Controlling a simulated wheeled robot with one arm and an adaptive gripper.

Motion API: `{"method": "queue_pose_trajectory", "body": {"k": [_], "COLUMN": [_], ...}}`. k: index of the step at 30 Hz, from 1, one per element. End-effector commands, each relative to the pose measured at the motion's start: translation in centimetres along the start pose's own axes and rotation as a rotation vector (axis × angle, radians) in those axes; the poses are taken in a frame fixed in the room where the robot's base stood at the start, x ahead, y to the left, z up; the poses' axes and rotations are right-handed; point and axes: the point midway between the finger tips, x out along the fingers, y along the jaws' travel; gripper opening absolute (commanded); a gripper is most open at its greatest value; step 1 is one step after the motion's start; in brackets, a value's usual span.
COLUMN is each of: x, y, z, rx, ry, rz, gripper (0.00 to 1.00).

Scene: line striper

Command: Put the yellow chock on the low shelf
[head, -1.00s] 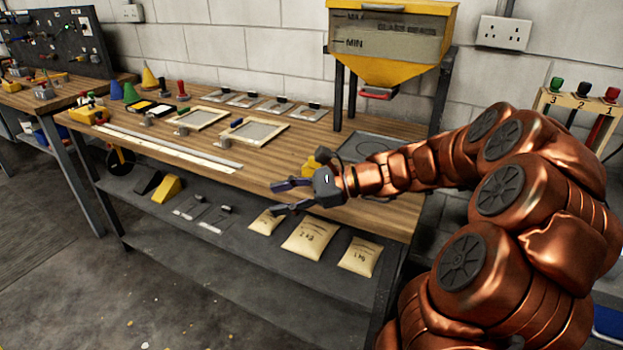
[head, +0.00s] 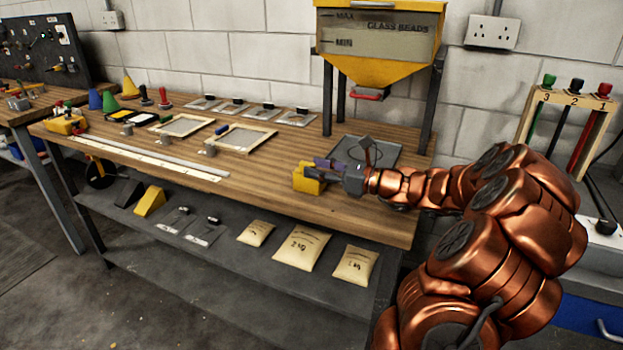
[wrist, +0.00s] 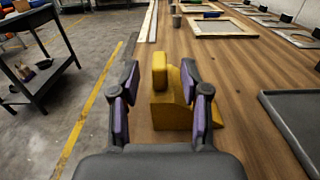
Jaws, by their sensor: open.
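A yellow chock (head: 306,182) stands on the wooden bench top near its front edge. In the wrist view the chock (wrist: 172,108) has an upright block and a sloped side, and it sits between and just beyond my open fingers. My gripper (head: 326,168) is at the chock in the head view, with the fingers partly overlapping it; its open purple-padded fingers also show in the wrist view (wrist: 160,90). I cannot tell whether a finger touches it. The low grey shelf (head: 210,262) runs under the bench. Another yellow wedge (head: 150,201) rests on the shelf's left part.
A black wedge (head: 127,192), flat plates (head: 175,220) and paper bags (head: 302,247) occupy the under-bench shelf. A dark tray (head: 368,152) lies behind my gripper below the yellow hopper (head: 380,50). Wooden frames (head: 246,137) and long strips (head: 150,160) lie farther left.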

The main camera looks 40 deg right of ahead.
Motion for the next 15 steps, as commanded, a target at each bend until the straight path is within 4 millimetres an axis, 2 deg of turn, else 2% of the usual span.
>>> {"method": "queue_pose_trajectory", "body": {"k": [3, 6, 15], "x": [1.7, 2.6, 3.0], "y": [0.1, 0.0, 0.0], "z": [-0.1, -0.1, -0.1], "rx": [0.000, 0.000, -0.001], "ry": [0.002, 0.003, 0.002], "rz": [0.003, 0.001, -0.001], "gripper": [0.46, 0.46, 0.46]}}
